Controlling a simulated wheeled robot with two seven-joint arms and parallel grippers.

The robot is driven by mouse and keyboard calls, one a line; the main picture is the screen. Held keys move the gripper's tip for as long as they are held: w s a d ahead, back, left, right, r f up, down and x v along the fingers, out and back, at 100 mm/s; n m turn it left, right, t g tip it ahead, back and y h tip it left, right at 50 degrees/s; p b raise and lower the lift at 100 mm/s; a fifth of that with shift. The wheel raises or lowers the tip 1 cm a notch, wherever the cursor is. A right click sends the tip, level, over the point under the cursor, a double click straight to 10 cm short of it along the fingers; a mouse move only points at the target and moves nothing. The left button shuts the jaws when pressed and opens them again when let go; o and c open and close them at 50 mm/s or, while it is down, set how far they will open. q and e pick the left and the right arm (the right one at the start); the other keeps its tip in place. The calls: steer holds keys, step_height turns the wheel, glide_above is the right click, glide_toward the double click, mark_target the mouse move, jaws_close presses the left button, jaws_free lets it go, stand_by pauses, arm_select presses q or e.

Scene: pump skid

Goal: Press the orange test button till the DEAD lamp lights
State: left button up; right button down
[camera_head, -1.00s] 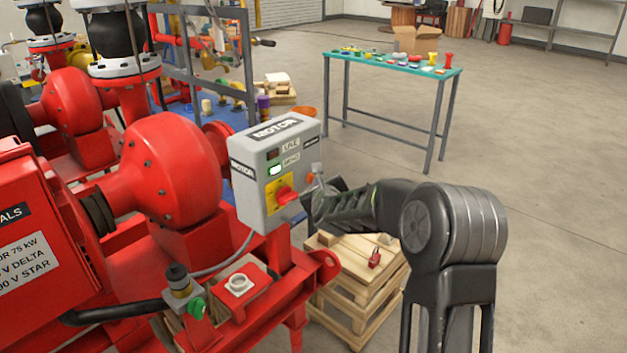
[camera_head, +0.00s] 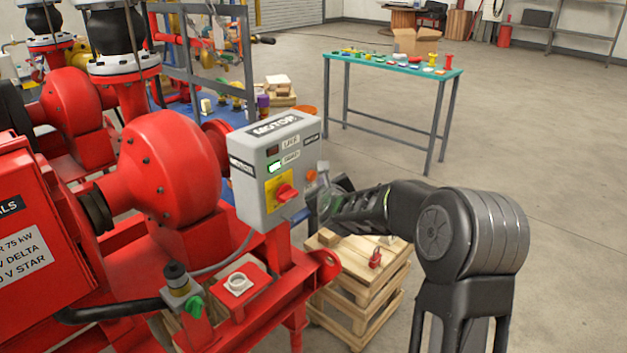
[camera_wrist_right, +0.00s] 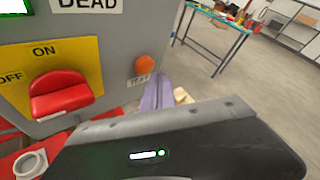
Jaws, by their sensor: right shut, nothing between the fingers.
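The grey MOTOR box (camera_head: 250,190) carries an orange test button (camera_head: 310,176) on its front, right of a red rotary switch (camera_head: 287,193) on a yellow plate. The button also shows in the right wrist view (camera_wrist_right: 144,64), above its TEST label. The lower lamp (camera_head: 274,168), beside the DEAD label, glows pale green. The upper lamp (camera_head: 272,151), beside LIVE, looks dark. My right gripper (camera_head: 322,200) is shut and empty, just right of and below the button. Its fingers (camera_wrist_right: 158,92) show below the button in the wrist view, apparently apart from it. My left gripper is out of view.
Red pump machinery (camera_head: 170,170) fills the left. A wooden pallet stack (camera_head: 350,285) with a red padlock (camera_head: 375,258) stands below my right forearm. A green-topped table (camera_head: 390,66) with small parts stands behind. The floor to the right is clear.

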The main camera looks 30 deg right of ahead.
steer(key=shift+s, duration=0.1)
steer(key=s+b, duration=0.1)
steer(key=s+d+b, duration=0.1)
steer(key=s, duration=0.1)
steer(key=s+b, duration=0.1)
steer(key=b, duration=0.1)
steer(key=shift+s+d, duration=0.25)
steer(key=shift+s, duration=0.1)
stand_by(0.8)
